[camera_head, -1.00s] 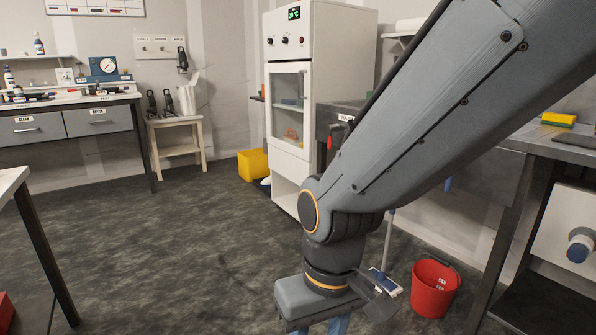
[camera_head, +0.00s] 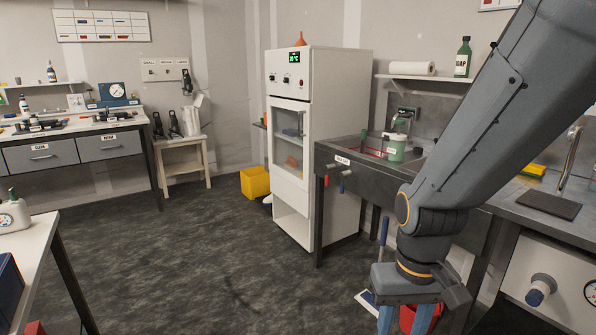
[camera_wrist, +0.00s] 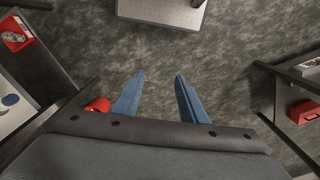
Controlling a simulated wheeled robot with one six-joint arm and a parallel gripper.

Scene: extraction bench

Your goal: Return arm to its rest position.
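My arm (camera_head: 475,135) reaches down from the upper right in the head view, bent at its lower joint. My gripper (camera_head: 403,322) hangs below it, pointing down, with two blue fingers cut off by the bottom edge. In the wrist view my gripper (camera_wrist: 160,77) has its fingers spread apart, with only bare floor visible between them. It holds nothing.
A red bucket (camera_head: 407,320) stands on the floor behind my gripper, with a mop (camera_head: 383,232) beside it. A sink bench (camera_head: 338,172) and a white cabinet (camera_head: 317,140) stand beyond. A white table (camera_head: 32,238) is at left. The middle floor is open.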

